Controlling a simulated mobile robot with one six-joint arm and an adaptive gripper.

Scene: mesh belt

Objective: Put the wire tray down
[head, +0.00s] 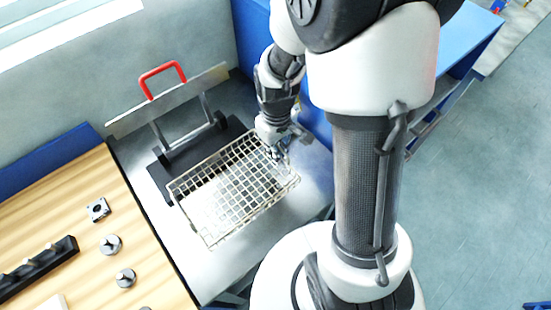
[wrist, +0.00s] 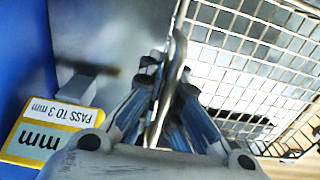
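The wire tray (head: 232,192) is an empty, open mesh basket near the middle of the head view. It lies over the grey metal surface (head: 205,273) and partly over a dark flat plate (head: 163,180). I cannot tell whether it touches them. My gripper (head: 279,150) is at the tray's far right side. In the wrist view, the tray's mesh (wrist: 250,60) fills the right side. The fingers of my gripper (wrist: 166,95) close around an upright wire loop of the tray; the fingertips are partly hidden.
A metal bar with a red handle (head: 162,72) stands behind the tray. A wooden table (head: 65,215) with small metal parts (head: 111,244) and a black rack (head: 38,268) is at left. A yellow label (wrist: 45,135) is beside my gripper in the wrist view.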

